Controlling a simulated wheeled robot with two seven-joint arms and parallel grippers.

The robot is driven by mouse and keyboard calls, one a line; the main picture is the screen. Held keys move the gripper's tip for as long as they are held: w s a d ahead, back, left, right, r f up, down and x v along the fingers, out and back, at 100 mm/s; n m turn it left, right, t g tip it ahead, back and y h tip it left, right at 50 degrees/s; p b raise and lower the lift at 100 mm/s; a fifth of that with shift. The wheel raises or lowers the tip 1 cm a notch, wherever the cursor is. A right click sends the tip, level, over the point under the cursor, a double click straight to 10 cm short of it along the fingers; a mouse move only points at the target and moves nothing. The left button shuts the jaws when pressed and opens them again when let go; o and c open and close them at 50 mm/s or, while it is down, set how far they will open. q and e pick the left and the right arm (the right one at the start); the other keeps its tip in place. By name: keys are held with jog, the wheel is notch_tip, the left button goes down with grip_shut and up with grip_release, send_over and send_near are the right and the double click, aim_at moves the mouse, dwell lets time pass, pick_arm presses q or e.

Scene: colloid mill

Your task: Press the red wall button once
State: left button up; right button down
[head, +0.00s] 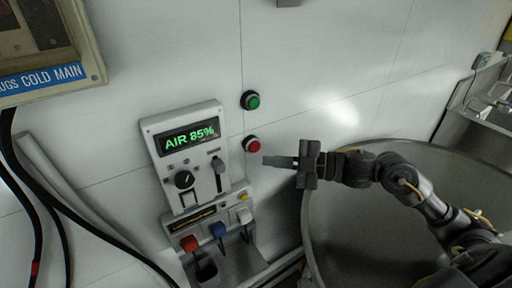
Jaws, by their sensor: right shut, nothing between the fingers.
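The red button (252,144) is a small round button in a dark ring on the white wall, just below a green button (250,100). My right gripper (266,161) comes in from the right with its fingers shut and empty. Its fingertips point left and show just below and right of the red button in the head view. Whether they touch the button or the wall cannot be told; a gap shows between tip and button in the picture. My left gripper is not in view.
A control panel (160,125) reading "AIR 85%" with a knob and levers is left of the buttons. A large round metal vessel (350,240) stands below my right arm. Black cables (75,215) hang at the left. A metal shelf (487,105) is at the right.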

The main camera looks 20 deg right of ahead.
aim_at(251, 151)
jog(key=shift+w+a, duration=0.15)
jog(key=shift+w, duration=1.15)
jog(key=shift+w, duration=0.15)
dwell(1.1)
jog(key=shift+w+a, duration=0.1)
jog(key=shift+w, duration=0.15)
jog(key=shift+w+p, duration=0.3)
jog(key=shift+w, duration=0.15)
dwell(0.7)
jog(key=shift+s, duration=0.9)
jog(key=shift+s+d, duration=0.2)
jog(key=shift+s, duration=1.05)
jog(key=shift+s+d, duration=0.2)
jog(key=shift+s, duration=1)
jog(key=shift+d, duration=0.1)
